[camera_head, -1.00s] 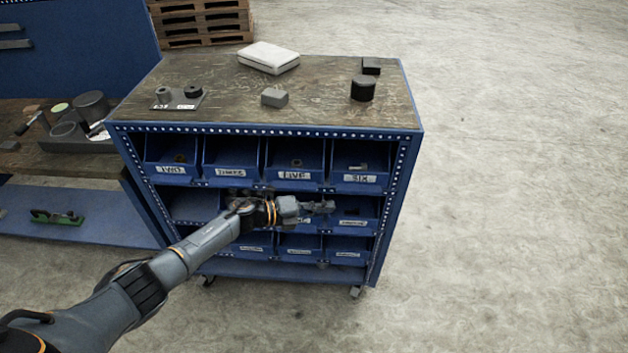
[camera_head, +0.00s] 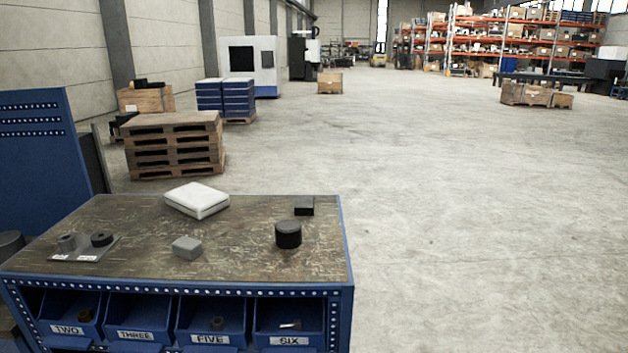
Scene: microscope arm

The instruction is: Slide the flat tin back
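A white flat box with a lid seam (camera_head: 197,200), the most tin-like thing in view, lies near the back edge of the cart's worn top (camera_head: 235,262). A small grey block (camera_head: 187,247) sits in front of it. A black cylinder (camera_head: 288,235) and a small black block (camera_head: 304,206) stand toward the right side. A grey plate with two small round parts (camera_head: 85,247) lies at the left. Neither of my grippers shows in this view.
Blue bins labelled TWO (camera_head: 68,329), THREE (camera_head: 135,334), FIVE (camera_head: 210,338) and SIX (camera_head: 289,340) sit under the top. A pallet stack (camera_head: 175,145) stands behind the cart. Open concrete floor (camera_head: 460,220) lies to the right.

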